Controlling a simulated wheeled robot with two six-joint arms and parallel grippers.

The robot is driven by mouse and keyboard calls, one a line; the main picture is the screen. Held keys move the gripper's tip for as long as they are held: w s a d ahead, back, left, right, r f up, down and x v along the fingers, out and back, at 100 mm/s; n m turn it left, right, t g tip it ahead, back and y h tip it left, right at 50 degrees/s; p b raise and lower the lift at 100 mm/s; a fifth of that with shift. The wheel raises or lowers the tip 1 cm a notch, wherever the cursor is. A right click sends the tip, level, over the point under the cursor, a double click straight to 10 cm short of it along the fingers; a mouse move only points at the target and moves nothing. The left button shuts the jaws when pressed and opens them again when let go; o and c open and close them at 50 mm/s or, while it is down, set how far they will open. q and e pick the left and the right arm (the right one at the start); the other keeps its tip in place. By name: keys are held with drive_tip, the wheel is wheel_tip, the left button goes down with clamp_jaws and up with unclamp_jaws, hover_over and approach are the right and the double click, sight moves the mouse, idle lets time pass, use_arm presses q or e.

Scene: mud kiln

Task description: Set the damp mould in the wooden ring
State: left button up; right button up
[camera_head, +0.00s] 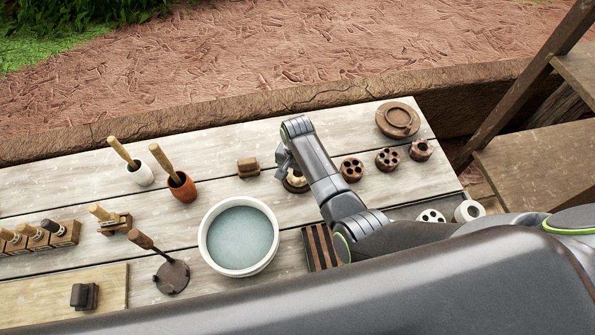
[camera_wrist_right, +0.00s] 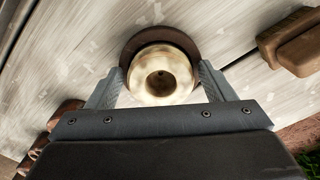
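My right gripper (camera_head: 284,163) reaches down from the right arm at the middle of the workbench. In the right wrist view its two fingers (camera_wrist_right: 160,80) stand on either side of a pale round piece with a dark central hole (camera_wrist_right: 160,76). I cannot tell whether they press on it. A brown round rim (camera_wrist_right: 160,34) shows beneath and around the pale piece. In the head view the pale piece (camera_head: 296,183) is partly hidden by my arm. A round wooden piece with a ring-shaped rim (camera_head: 398,120) lies at the back right. My left gripper is not in view.
Several dark holed round pieces, one of them here (camera_head: 351,169), stand right of my arm. A small brown block (camera_head: 248,167) is left of the gripper. A white water basin (camera_head: 240,237) stands in front. Handled tools in cups (camera_head: 182,187) are farther left.

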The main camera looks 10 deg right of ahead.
sight(297, 175)
drive_tip(key=shift+o, duration=0.5)
drive_tip(key=shift+r, duration=0.1)
wheel_tip(297, 175, up, 12)
idle(0.7)
